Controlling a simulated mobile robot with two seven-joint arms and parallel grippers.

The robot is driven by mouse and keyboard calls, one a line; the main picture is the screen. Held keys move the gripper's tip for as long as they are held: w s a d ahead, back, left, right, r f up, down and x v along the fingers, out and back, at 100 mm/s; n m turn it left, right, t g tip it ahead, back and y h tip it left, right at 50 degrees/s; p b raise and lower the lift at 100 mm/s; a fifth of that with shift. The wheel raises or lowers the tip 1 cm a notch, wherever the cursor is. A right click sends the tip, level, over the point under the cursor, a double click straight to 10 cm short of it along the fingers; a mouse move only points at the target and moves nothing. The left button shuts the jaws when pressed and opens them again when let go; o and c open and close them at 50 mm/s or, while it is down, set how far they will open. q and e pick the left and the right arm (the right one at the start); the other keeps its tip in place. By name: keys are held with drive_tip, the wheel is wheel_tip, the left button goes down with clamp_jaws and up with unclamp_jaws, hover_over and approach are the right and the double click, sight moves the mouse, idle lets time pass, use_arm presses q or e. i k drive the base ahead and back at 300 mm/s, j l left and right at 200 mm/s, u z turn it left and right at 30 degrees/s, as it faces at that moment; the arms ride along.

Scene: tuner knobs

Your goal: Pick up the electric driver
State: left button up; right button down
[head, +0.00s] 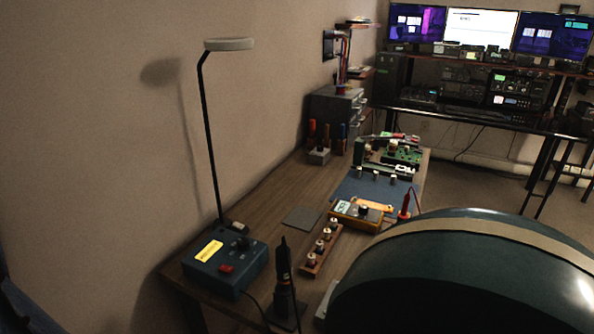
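A black, slim, upright tool (284,270), which looks like the electric driver, stands in a dark base near the front edge of the wooden workbench (262,210). A thin black cord runs beside it from the blue control box (225,265) on its left. The box carries a yellow label, a dark knob and a red switch. Neither of my grippers shows in the head view, so I cannot see where they are relative to the tool.
A rack of small knobs (321,248) stands right of the tool. A yellow meter (357,214), a blue mat (372,188) and a green circuit unit (390,155) lie farther back. A desk lamp (208,140) rises at the left. A large rounded dark surface blocks the lower right.

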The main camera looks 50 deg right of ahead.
sight(283, 288)
drive_tip(key=z, duration=1.6)
